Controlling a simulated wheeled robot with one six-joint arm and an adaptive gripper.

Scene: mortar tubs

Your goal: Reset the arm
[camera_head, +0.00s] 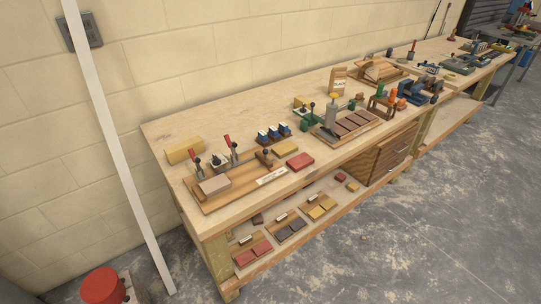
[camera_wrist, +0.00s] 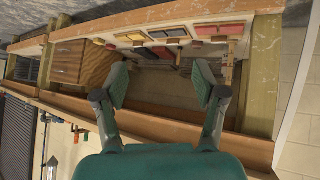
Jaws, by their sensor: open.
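My gripper (camera_wrist: 160,90) shows in the wrist view with its two fingers spread apart and nothing between them. It is open and empty. The wrist view looks upside down toward the workbench (camera_wrist: 180,130), with its lower shelf (camera_wrist: 130,40) in the upper part of the picture. The gripper appears apart from the bench; how far cannot be told. My arm and gripper do not show in the head view.
In the head view the long workbench (camera_head: 160,131) stands along a block wall (camera_head: 200,50). Clamps, blocks and trays crowd its top. A white post (camera_head: 118,150) stands at left and a red-topped object (camera_head: 102,286) at lower left. The floor (camera_head: 420,230) at right is clear.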

